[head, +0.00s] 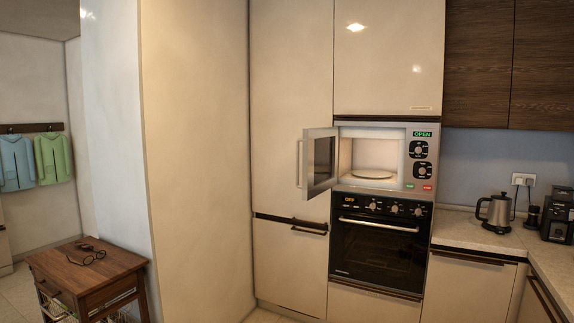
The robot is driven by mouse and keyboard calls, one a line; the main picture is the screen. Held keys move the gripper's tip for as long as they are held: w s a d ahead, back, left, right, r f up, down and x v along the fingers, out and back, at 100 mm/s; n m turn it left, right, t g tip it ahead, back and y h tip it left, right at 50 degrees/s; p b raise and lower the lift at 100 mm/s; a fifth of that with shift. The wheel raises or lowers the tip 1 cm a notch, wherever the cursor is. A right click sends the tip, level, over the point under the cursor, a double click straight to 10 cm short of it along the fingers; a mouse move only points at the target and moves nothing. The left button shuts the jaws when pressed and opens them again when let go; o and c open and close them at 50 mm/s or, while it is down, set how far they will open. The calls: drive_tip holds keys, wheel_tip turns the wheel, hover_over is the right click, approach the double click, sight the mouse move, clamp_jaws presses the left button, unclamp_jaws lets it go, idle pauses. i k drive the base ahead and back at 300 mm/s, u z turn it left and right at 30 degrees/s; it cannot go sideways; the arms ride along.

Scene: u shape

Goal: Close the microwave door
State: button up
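The microwave (424,163) is built into the tall cream cabinet, above the oven. Its door (319,162) stands open, swung out to the left, with a dark window and a vertical handle (299,163) on its free edge. The lit cavity is visible, with a round plate (372,174) on its floor. The panel on the right carries a green OPEN sign (422,134), dials and small green and red buttons. My gripper is not in view.
The oven (376,255) below is shut, with a horizontal handle. A counter at the right holds a kettle (497,213) and a black coffee machine (558,216). A small wooden table (62,262) with glasses stands at the lower left, beside a wall.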

sight(320, 145)
drive_tip(key=u, duration=0.35)
drive_tip(key=i, duration=1)
drive_tip(key=u, duration=0.4)
drive_tip(key=i, duration=1.75)
drive_tip(key=z, duration=1.2)
drive_tip(key=i, duration=0.95)
drive_tip(key=z, duration=0.1)
